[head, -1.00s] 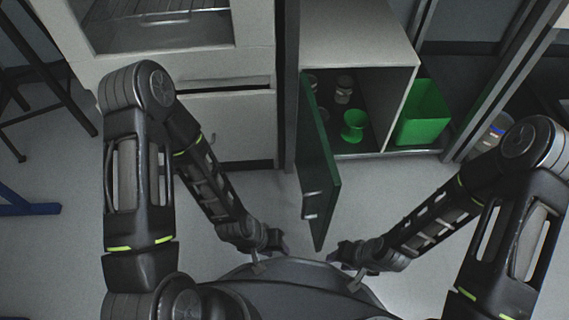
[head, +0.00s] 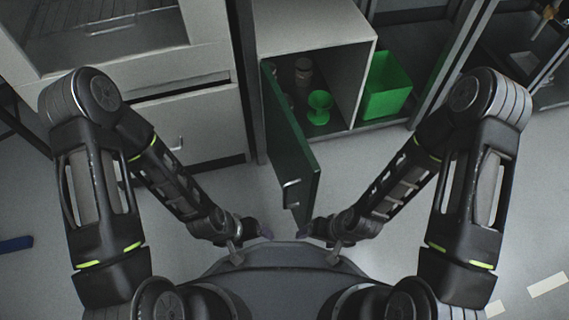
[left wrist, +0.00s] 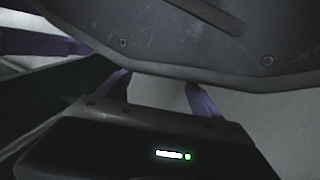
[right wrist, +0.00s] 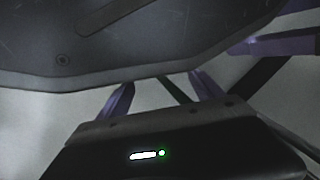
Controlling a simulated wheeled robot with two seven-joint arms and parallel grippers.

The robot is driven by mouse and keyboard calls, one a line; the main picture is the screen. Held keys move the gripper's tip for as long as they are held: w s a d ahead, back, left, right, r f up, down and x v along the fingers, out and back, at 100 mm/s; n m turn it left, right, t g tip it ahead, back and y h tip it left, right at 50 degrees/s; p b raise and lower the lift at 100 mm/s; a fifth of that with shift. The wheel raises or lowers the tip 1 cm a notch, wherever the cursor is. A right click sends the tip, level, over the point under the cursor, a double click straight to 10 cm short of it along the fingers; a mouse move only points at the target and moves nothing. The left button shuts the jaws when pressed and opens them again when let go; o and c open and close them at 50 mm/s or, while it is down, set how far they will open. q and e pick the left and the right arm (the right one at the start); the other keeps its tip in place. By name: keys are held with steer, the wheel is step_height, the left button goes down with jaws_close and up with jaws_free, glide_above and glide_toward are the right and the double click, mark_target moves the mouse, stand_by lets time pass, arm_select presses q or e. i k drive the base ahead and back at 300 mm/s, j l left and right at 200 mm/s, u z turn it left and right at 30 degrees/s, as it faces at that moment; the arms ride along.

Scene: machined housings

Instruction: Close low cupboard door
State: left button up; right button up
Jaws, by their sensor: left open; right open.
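The low cupboard (head: 312,28) stands ahead with its dark green door (head: 290,150) swung wide open towards me. The door hinges on the cupboard's left side and has a metal handle (head: 291,194) near its free end. Inside are a green goblet-shaped item (head: 319,107) and a jar (head: 304,72). My left gripper (head: 262,232) is left of the door's free end, and my right gripper (head: 308,232) is just right of it, near its lower corner. Both are open and empty. The wrist views show the left fingers (left wrist: 158,95) and right fingers (right wrist: 155,92) apart near my own body.
A green bin (head: 386,86) stands in the open bay right of the cupboard. A white cabinet with a drawer (head: 190,122) is on the left. Dark metal uprights (head: 452,62) stand to the right. The grey floor (head: 345,170) around the door is clear.

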mark_target(297, 169)
steer(key=j, duration=0.5)
steer(key=k+j, duration=0.15)
steer(key=j, duration=0.85)
steer(key=k+j+z, duration=0.05)
